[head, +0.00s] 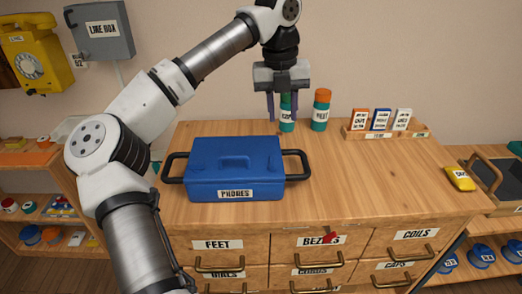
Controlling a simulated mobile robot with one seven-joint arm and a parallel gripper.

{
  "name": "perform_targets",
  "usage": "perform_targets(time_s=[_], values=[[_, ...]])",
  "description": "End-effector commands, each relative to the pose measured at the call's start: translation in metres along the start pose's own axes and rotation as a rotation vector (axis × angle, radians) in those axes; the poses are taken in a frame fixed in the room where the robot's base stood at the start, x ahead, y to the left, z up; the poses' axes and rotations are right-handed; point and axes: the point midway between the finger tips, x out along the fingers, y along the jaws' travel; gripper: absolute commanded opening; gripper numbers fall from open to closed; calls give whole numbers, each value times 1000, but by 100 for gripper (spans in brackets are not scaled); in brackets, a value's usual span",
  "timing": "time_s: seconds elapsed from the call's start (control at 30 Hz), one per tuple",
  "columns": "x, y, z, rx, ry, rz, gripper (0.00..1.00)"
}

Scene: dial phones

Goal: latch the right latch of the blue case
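The blue case (258,178) sits closed-looking on the wooden cabinet top, with a "PHONES" label on its front and a dark bar loop at each side. The right loop (303,165) stands out from the case's right end. No separate latch can be made out on the case at this size. My gripper (283,118) points down, above and behind the case's right end. Its two dark purplish fingers are apart. A teal bottle (287,125) shows between the fingers, seemingly behind them; I cannot tell whether they touch it.
A second teal bottle (320,116) with an orange cap stands right of my gripper. A wooden rack (385,135) of small boxes stands at the back right. A yellow device (460,179) lies near the right edge. The cabinet top (370,180) right of the case is clear.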

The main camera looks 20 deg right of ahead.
Motion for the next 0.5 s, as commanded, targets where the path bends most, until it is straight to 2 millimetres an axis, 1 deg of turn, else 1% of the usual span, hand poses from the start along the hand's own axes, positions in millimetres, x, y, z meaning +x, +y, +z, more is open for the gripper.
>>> perform_targets(time_s=[0.03,0.1,0.17,0.27,0.37,0.5], values=[[-1,7,2,-28,2,44,33],[-1,14,4,-50,5,78,33],[2,16,4,-58,7,91,33],[11,18,4,-59,8,92,33],[27,18,4,-57,9,89,33],[57,21,3,-55,10,86,33]])
